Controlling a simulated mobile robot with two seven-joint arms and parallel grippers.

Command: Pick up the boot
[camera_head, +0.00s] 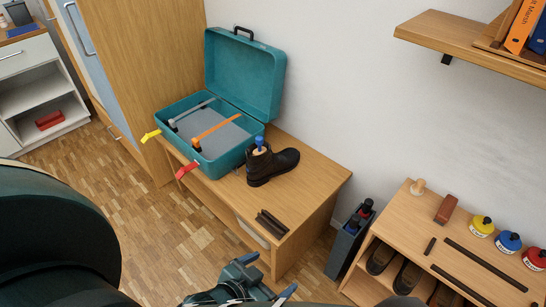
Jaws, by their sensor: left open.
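The dark boot (278,165) stands upright on the wooden bench (318,177), with its toe to the right. An object with a blue top (259,142) shows at the boot's opening; its lower part is hidden. My left gripper (268,276) is at the bottom middle of the head view, below the bench's front end. Its fingers are apart with nothing between them, and it is well clear of the boot. My right gripper is not in view.
An open teal suitcase (243,75) stands on the bench, left of the boot. Dark strips (271,224) lie near the bench's front end. A dark bin (343,250) stands right of the bench, beside a shoe rack (398,215). A wall shelf (470,48) is upper right.

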